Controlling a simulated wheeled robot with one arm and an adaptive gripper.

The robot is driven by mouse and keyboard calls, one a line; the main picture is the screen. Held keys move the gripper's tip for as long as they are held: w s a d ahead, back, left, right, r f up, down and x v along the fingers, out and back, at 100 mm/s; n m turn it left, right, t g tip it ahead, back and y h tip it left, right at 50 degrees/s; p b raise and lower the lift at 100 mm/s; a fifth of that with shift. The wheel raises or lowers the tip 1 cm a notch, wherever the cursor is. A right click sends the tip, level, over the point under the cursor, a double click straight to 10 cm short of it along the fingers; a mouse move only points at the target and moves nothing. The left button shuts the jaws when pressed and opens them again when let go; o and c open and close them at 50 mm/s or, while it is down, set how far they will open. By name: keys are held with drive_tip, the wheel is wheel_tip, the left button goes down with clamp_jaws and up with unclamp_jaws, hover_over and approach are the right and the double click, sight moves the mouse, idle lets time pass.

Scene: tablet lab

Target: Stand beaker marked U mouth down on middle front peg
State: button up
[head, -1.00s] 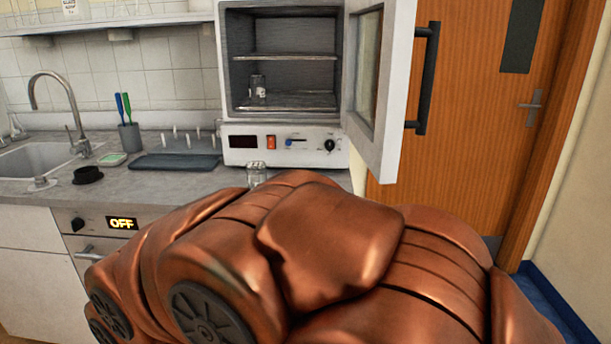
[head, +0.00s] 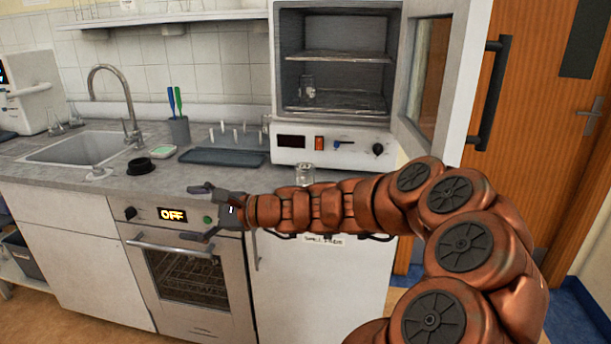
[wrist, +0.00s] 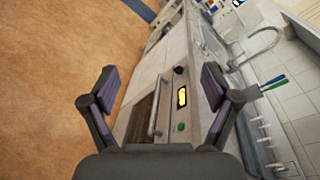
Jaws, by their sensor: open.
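My gripper (head: 203,213) is open and empty in front of the counter, above the oven panel, with its fingers pointing left in the head view. Its spread fingers also show in the wrist view (wrist: 160,95). A peg rack (head: 225,156) with several pale upright pegs stands on the counter, behind my gripper; some pegs show at the right of the wrist view (wrist: 265,140). One glass beaker (head: 305,174) stands on the counter before the cabinet, partly behind my arm. Another glass vessel (head: 308,87) stands inside the open cabinet. I cannot read a U on either.
The drying cabinet (head: 330,148) has its door (head: 440,85) swung open to the right. A black ring-like item (head: 141,166), a green-topped pad (head: 163,151) and a pen cup (head: 178,132) sit left of the rack. The sink (head: 80,150) is further left. An oven (head: 190,285) is below.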

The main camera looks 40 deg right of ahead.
drive_tip(key=w+d+m+t+h, duration=0.1)
drive_tip(key=d+m+t+h, duration=0.6)
drive_tip(key=d, duration=1.1)
drive_tip(key=m+g+h+p, duration=0.1)
drive_tip(key=m+g+h, duration=0.1)
drive_tip(key=m+h, duration=0.65)
approach(310, 173)
drive_tip(key=w+y, duration=0.1)
drive_tip(key=w+d+m, duration=0.1)
drive_tip(key=w, duration=0.1)
drive_tip(key=w+d+m+y, duration=0.1)
drive_tip(key=shift+w+d+r+y, duration=0.25)
drive_tip(key=shift+w+r+y, duration=0.05)
drive_tip(key=shift+y, duration=0.05)
drive_tip(key=shift+d+m+g, duration=0.15)
drive_tip(key=shift+m+g, duration=0.1)
drive_tip(key=shift+g, duration=0.05)
drive_tip(key=shift+w+d, duration=0.1)
drive_tip(key=shift+w, duration=0.6)
drive_tip(key=shift+w+r+p, duration=0.1)
drive_tip(key=shift+w+p, duration=0.3)
drive_tip(key=shift+w, duration=0.75)
drive_tip(key=shift+w+d+p, duration=0.2)
drive_tip(key=shift+w, duration=0.75)
drive_tip(key=shift+w+d+p, duration=0.15)
drive_tip(key=shift+w+d, duration=0.05)
drive_tip(key=shift+w, duration=0.8)
drive_tip(key=shift+c, duration=0.4)
drive_tip(key=shift+r, duration=0.1)
drive_tip(key=c, duration=1.3)
